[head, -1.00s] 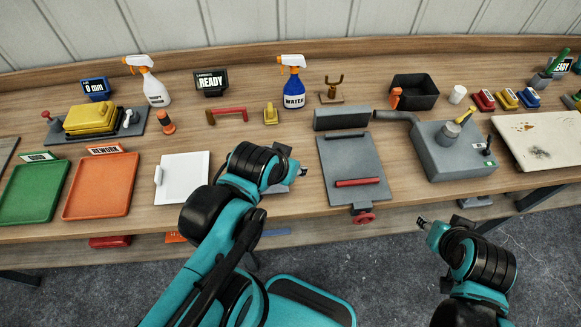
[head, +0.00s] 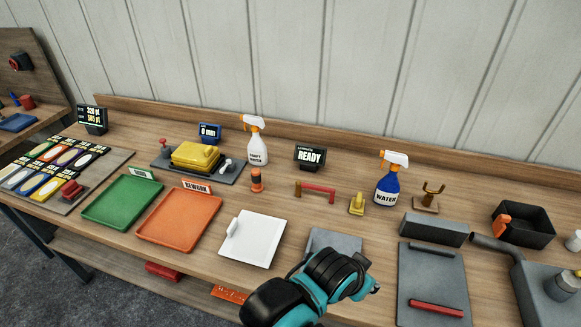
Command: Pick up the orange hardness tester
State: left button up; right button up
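A small upright orange device with a dark top and dark base (head: 257,181), which looks like the hardness tester, stands on the wooden bench. It is below the soapy-water spray bottle and left of the red-handled bar. It stands clear, with nothing touching it. My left gripper (head: 373,288) is at the bottom centre, near a grey plate, well to the right of and nearer than the orange device. Its fingers are small and mostly hidden by my wrist, so I cannot tell whether they are open. My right gripper is out of view.
A green tray (head: 122,218), an orange tray (head: 150,230) and a white board (head: 270,247) lie along the front.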

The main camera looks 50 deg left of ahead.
aim_at(257, 186)
jog(key=u, duration=1.95)
